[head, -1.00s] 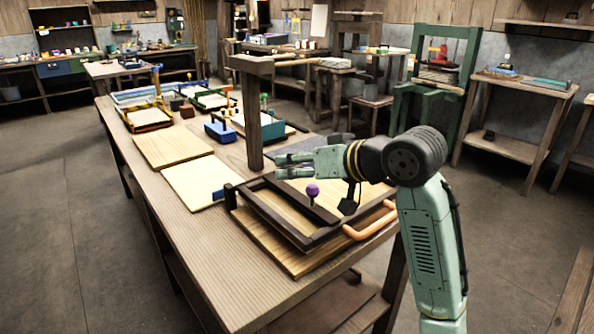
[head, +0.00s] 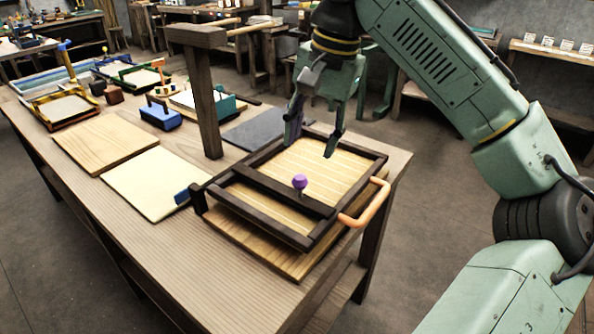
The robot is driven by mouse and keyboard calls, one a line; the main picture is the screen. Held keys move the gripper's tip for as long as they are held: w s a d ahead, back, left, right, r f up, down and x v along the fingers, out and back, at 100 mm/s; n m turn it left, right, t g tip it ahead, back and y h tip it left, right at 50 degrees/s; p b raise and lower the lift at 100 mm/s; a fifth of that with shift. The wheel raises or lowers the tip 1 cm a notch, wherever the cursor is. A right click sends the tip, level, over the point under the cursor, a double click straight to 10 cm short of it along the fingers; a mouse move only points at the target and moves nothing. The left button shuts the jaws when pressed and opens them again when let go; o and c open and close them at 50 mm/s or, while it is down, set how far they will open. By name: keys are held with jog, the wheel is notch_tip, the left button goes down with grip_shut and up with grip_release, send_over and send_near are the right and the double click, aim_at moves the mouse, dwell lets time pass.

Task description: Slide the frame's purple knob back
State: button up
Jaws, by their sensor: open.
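The dark wooden frame (head: 356,148) lies on a light board (head: 292,262) near the right end of the workbench. The purple knob (head: 300,181) stands upright on the dark crossbar (head: 262,188) that spans the frame. An orange curved handle (head: 372,208) sticks out from the frame's right side. My gripper (head: 311,146) points down above the far part of the frame, behind the knob in the picture. Its fingers are spread apart with nothing between them, and it is apart from the knob.
A dark wooden post with an arm (head: 204,100) stands just left of the frame. A cream sheet (head: 150,184) with a blue block and a wooden board (head: 105,143) lie to the left. A dark grey mat (head: 262,128) lies behind. The bench's front strip (head: 190,262) is clear.

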aim_at(302, 175)
jog(key=f, duration=0.3)
jog(key=a+f, duration=0.1)
jog(key=f, duration=0.5)
jog(key=shift+w+a, duration=0.3)
jog(key=shift+w, duration=0.1)
jog(key=shift+c, duration=0.2)
grip_shut()
